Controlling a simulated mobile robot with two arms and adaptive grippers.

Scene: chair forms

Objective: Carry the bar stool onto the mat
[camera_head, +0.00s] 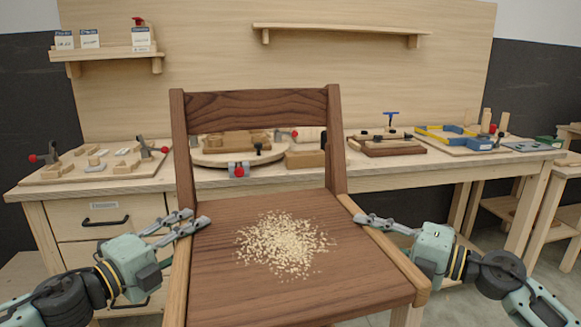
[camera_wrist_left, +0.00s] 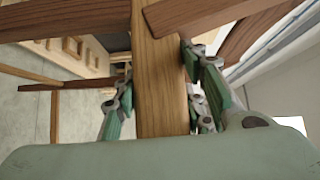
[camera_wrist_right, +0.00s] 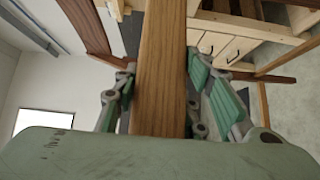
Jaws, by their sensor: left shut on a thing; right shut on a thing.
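The bar stool (camera_head: 215,280) is a dark brown wooden seat with a slatted backrest and lighter side rails, facing me in the middle of the head view. A pile of pale wood shavings lies on its seat. My left gripper (camera_head: 199,218) is shut on the stool's left side rail, which passes between its fingers in the left wrist view (camera_wrist_left: 160,60). My right gripper (camera_head: 362,219) is shut on the right side rail, also between the fingers in the right wrist view (camera_wrist_right: 160,70). The stool's feet are hidden below the frame. No mat shows in any view.
A long workbench (camera_head: 440,170) stands right behind the stool, with drawers (camera_head: 105,222) at its left. Clamps, a round board and wooden jigs lie on it. Wall shelves (camera_head: 340,32) hang above. Grey floor (camera_wrist_left: 25,115) shows in the left wrist view.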

